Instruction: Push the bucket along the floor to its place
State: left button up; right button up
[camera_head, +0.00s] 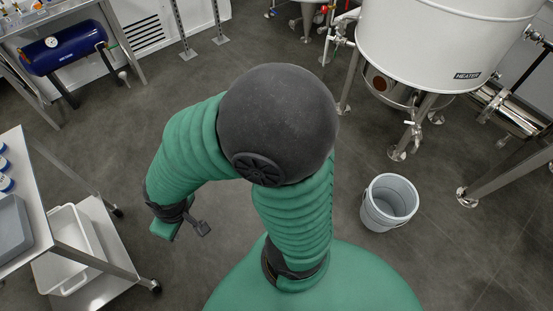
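A light grey bucket (372,212) stands upright on the dark floor (400,262), right of my green body. Its open top faces up and the inside looks empty. A tall white tank marked HEATER (440,35) stands on metal legs behind it. A green, ribbed arm with a large black joint fills the middle of the view and hides some floor. My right gripper is not in view. No marked place for the bucket is clear to me.
Metal tank legs with round feet (397,153) stand behind and right of the bucket. A steel trolley (85,262) with a white tub (68,243) is at the left. A bench with a blue cylinder (64,48) is at the back left. Floor around the bucket is clear.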

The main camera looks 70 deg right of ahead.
aim_at(391, 199)
jog(key=z, duration=3.75)
jog(key=i+l+z, duration=0.2)
jog(key=i+l, duration=1.5)
